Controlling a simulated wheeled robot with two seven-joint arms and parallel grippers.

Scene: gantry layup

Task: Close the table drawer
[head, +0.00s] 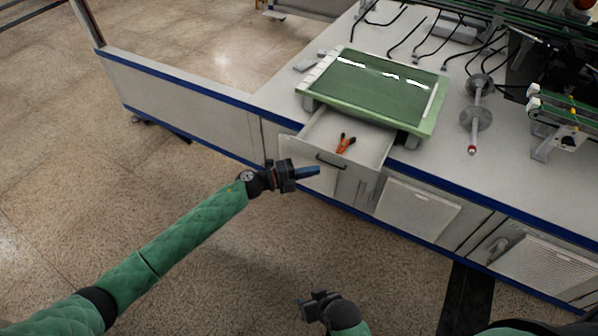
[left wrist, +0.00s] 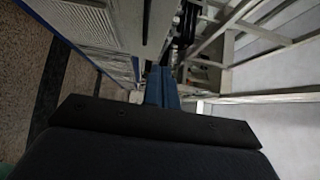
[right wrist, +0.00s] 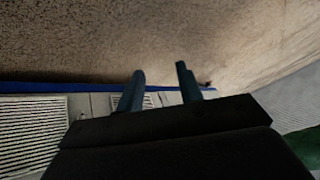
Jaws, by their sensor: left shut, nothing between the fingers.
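The table drawer (head: 352,178) stands pulled out from the front of the grey table, with a dark bar handle on its front. Orange-handled pliers (head: 345,143) lie inside it. My left gripper (head: 318,171) is shut and empty, its blue fingers in front of the drawer face close to the handle's left end. I cannot tell whether it touches the drawer. In the left wrist view its fingers (left wrist: 161,88) are together. My right gripper (head: 303,302) is low, over the floor and away from the drawer. In the right wrist view its fingers (right wrist: 161,88) are apart with nothing between them.
A green-framed panel (head: 385,85) lies on the tabletop above the drawer. A metal spindle with discs (head: 476,117) stands to its right, with cables behind. Cabinet doors (head: 418,210) line the table front to the right. The floor (head: 220,270) before the table is clear.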

